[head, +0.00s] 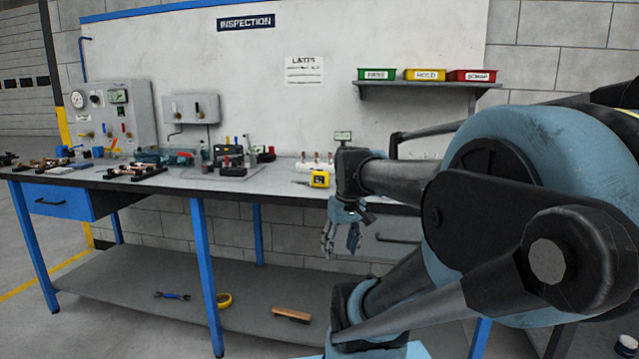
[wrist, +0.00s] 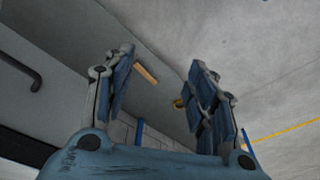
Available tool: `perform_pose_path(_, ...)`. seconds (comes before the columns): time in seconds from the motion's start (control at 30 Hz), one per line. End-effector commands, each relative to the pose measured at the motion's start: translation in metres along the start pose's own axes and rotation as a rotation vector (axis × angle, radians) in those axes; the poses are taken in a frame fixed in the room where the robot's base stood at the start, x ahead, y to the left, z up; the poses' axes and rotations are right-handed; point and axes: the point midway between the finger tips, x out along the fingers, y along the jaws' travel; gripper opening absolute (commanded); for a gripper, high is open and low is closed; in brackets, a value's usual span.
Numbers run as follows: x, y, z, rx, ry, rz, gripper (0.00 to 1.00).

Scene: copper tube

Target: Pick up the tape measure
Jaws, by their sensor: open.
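A yellow tape measure (head: 320,179) sits on the workbench near its front edge, in the middle of the head view, just left of my arm. My gripper (head: 342,235) hangs below and a little right of it, in front of the bench edge, with fingers pointing down. In the wrist view my gripper (wrist: 160,90) has its two blue-padded fingers spread apart with nothing between them. The tape measure on the bench top does not show in the wrist view.
The workbench (head: 262,189) holds fittings, tools and test boxes to the left. The lower shelf (head: 150,285) carries a wrench (head: 172,296), a yellow roll (head: 224,300) and a wooden-handled brush (head: 291,314). Colored bins (head: 425,75) stand on a wall shelf.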

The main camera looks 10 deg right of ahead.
Motion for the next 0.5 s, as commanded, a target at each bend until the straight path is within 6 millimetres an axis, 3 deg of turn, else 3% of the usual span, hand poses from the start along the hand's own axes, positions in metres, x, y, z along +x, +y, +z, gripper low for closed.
perform_pose_path(0.2,-0.054,0.013,-0.067,-0.164,0.003,-0.054,0.52)
perform_pose_path(0.5,-0.113,0.038,-0.157,-0.398,0.031,-0.129,0.52)
